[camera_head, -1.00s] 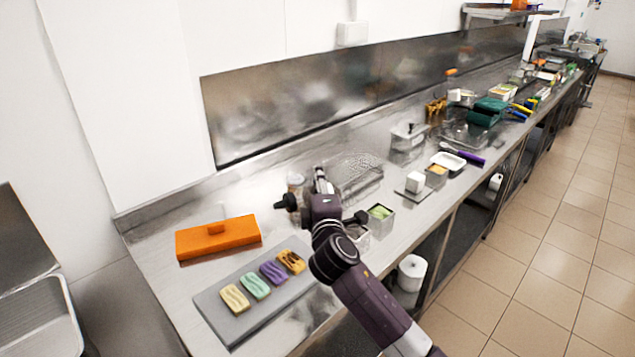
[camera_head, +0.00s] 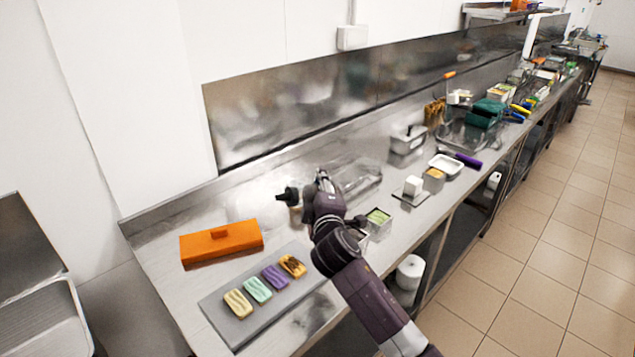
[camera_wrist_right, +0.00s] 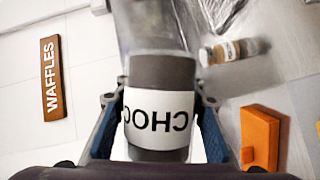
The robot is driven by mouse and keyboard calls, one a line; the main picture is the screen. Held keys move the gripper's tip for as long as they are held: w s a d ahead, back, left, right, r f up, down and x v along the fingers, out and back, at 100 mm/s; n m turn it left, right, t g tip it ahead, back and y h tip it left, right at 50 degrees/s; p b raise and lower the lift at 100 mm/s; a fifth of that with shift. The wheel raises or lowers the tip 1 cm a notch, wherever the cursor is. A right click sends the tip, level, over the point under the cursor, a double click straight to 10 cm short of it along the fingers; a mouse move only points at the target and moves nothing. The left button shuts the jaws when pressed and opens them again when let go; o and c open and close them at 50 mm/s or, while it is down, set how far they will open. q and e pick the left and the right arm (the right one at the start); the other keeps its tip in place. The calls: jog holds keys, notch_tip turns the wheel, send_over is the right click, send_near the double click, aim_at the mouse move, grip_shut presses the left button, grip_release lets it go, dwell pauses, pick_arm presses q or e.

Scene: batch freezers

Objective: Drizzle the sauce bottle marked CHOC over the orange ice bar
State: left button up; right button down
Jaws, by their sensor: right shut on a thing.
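The orange ice bar (camera_head: 292,266) lies at the right end of a row on a grey board and carries dark brown streaks on top. My right gripper (camera_head: 322,184) is above the counter, behind and right of that bar. In the right wrist view it is shut on the CHOC sauce bottle (camera_wrist_right: 158,105), whose white label reads upside down. The bottle holds dark sauce below a clear part. In the head view the bottle is largely hidden by my gripper, so its tilt is hard to tell. My left gripper is not in view.
The grey board (camera_head: 235,330) also holds purple (camera_head: 275,277), mint (camera_head: 257,289) and cream (camera_head: 238,303) bars.

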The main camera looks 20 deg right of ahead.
jog(key=shift+r+m+y+p, duration=0.3)
jog(key=shift+r+m+p, duration=0.4)
jog(key=shift+p, duration=0.75)
jog(key=shift+r+m+g+y+p, duration=0.8)
jog(key=shift+r+m+p, duration=0.4)
jog(key=shift+m+p, duration=0.85)
jog(key=shift+n, duration=0.25)
notch_tip(320, 180, up, 2)
jog(key=m+y, duration=0.4)
jog(key=m, duration=0.1)
jog(key=shift+m+g, duration=0.3)
jog(key=shift+g, duration=0.1)
